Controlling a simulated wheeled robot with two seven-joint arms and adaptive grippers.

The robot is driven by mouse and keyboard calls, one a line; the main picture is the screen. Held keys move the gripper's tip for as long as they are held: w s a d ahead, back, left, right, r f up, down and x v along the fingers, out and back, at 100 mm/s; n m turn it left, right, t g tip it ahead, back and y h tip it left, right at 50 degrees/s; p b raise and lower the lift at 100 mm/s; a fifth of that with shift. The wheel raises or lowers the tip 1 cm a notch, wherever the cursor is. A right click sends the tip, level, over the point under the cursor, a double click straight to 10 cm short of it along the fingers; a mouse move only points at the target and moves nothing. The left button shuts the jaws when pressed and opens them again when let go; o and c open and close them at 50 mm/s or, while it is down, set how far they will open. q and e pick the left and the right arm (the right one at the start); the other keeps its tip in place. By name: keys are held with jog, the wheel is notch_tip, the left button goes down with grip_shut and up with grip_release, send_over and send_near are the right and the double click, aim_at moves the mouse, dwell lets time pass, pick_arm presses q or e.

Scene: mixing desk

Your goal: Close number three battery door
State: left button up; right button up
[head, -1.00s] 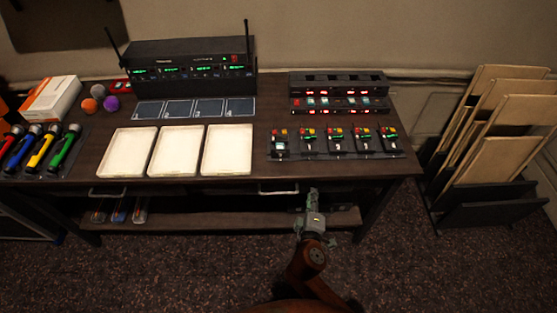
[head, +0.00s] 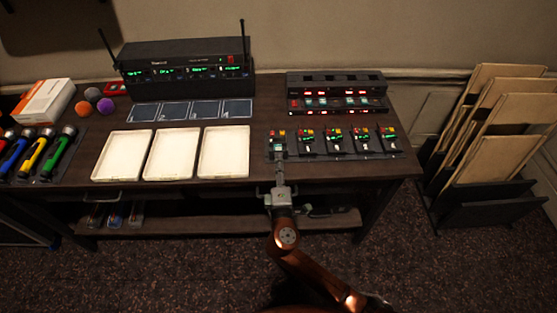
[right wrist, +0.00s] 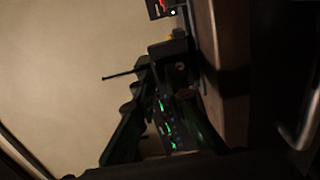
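A row of several small black packs with red, green and yellow parts stands on a dark strip at the desk's right front. The third pack from the left (head: 335,140) is uncovered; its battery door is too small to tell open or shut. My right gripper (head: 279,157) points at the desk, right in front of the leftmost pack (head: 278,135), left of the third pack. Its fingers come together at the tips and look shut with nothing visible between them. In the right wrist view the fingers (right wrist: 155,65) converge near a dark block. My left gripper is not in view.
Behind the packs is a black rack (head: 337,93) with lit slots. Left of them lie three white trays (head: 224,152), with a black receiver (head: 188,70) behind. Flashlights (head: 40,152) lie far left. Boards (head: 490,130) stand right of the desk.

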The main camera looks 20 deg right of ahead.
jog(key=shift+w+d, duration=0.15)
jog(key=shift+w, duration=0.35)
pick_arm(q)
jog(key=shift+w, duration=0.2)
pick_arm(e)
jog(key=shift+c, duration=0.2)
grip_shut()
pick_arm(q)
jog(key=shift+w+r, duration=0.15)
pick_arm(e)
jog(key=shift+r, duration=0.1)
